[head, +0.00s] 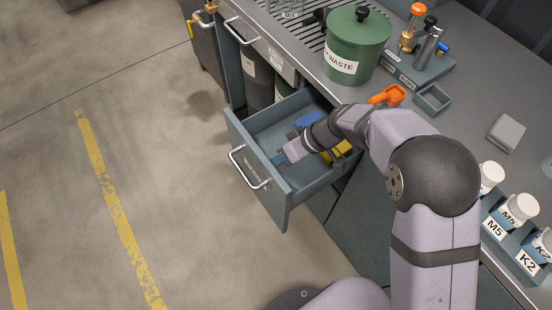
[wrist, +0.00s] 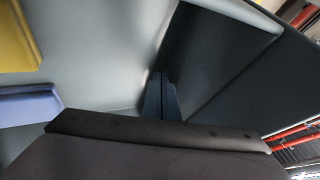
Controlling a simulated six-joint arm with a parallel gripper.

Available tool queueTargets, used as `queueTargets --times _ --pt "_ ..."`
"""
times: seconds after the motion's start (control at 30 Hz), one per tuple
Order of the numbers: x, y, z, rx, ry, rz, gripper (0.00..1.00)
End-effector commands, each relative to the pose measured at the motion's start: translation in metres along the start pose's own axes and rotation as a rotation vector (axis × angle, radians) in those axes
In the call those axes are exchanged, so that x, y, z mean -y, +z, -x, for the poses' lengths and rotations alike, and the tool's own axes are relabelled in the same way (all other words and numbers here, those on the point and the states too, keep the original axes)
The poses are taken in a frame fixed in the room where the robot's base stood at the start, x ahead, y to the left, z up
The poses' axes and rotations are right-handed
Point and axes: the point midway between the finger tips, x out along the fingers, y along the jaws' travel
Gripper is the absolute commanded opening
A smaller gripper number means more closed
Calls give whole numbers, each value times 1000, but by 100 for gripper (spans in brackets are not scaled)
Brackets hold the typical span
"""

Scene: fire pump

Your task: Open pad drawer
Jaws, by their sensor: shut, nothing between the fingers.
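The pad drawer (head: 262,178) is pulled well out of the bench, with its front panel and silver bar handle (head: 248,168) facing left. Inside lie a blue pad (head: 308,118) and yellow pads (head: 342,150), partly hidden by my arm. My gripper (head: 281,158) is inside the drawer, near the inner side of its front panel. In the wrist view my gripper (wrist: 162,95) is shut and empty, its fingertips close to a dark wall; I cannot tell whether they touch. The yellow (wrist: 15,40) and blue (wrist: 28,104) pads show at left there.
A green waste bin (head: 357,50) stands on the bench above the drawer, with an orange scoop (head: 388,95) nearby. A rack of white-capped jars (head: 515,210) is at right. The floor at left is clear.

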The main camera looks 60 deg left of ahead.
Motion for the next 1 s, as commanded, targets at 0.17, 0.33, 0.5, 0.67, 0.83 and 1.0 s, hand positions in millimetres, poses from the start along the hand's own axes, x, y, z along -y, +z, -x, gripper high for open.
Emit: queueTargets --times 0.17,0.33,0.5,0.67,0.83,1.0 --pt "0 0 0 0 0 0 0" --pt "10 0 -8 0 -2 4 0" --pt "38 2 -25 1 -2 7 0" --pt "57 1 -33 0 -1 3 0" --pt "62 0 -33 0 0 0 0" --pt "62 0 -32 0 0 0 0"
